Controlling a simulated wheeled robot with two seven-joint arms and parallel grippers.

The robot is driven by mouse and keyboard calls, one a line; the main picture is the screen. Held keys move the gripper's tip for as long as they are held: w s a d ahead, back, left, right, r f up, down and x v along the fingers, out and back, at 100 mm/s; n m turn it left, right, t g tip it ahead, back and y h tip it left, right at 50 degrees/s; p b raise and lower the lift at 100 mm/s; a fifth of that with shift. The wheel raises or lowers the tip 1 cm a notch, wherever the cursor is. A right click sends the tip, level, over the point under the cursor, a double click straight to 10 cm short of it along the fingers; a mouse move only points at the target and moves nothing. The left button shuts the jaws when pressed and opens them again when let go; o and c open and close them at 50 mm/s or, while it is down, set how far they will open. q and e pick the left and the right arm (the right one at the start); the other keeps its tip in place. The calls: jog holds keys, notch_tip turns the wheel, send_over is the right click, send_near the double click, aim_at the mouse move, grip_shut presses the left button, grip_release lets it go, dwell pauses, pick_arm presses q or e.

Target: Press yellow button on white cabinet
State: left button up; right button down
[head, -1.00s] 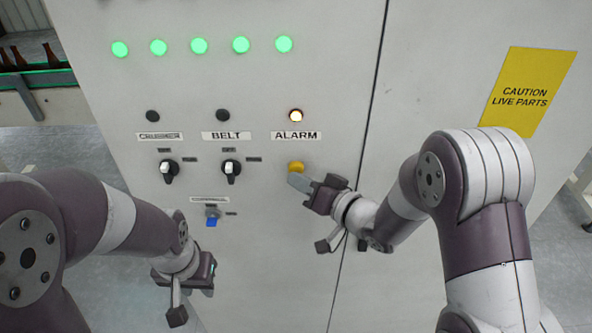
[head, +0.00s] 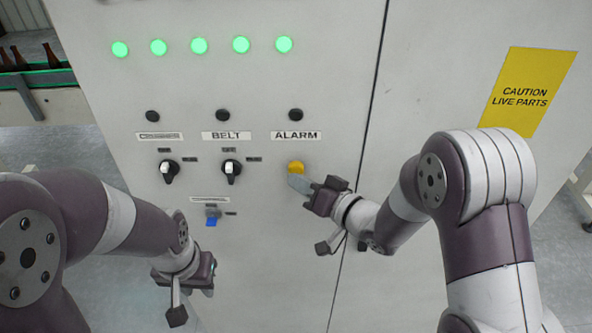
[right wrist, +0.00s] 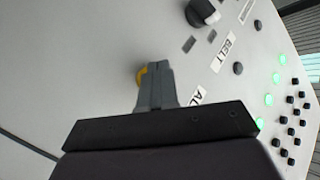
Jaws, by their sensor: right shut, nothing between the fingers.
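The yellow button (head: 296,167) sits on the white cabinet (head: 330,60) under the ALARM label. The lamp (head: 295,115) above that label is dark. My right gripper (head: 298,183) is shut and empty, with its fingertips right at the lower edge of the button; I cannot tell whether they touch it. In the right wrist view the shut fingers (right wrist: 154,75) cover most of the yellow button (right wrist: 140,75). My left gripper (head: 185,290) is low in front of the cabinet, away from the button; its fingers are too unclear to judge.
Two black selector knobs (head: 231,170) and a blue-tipped switch (head: 212,220) lie left of the button. Green lamps (head: 199,46) glow along the top. A yellow caution sign (head: 528,92) is at right. Bottles (head: 50,56) stand on a conveyor at far left.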

jog(key=shift+s, duration=0.4)
jog(key=s, duration=0.5)
dwell(0.8)
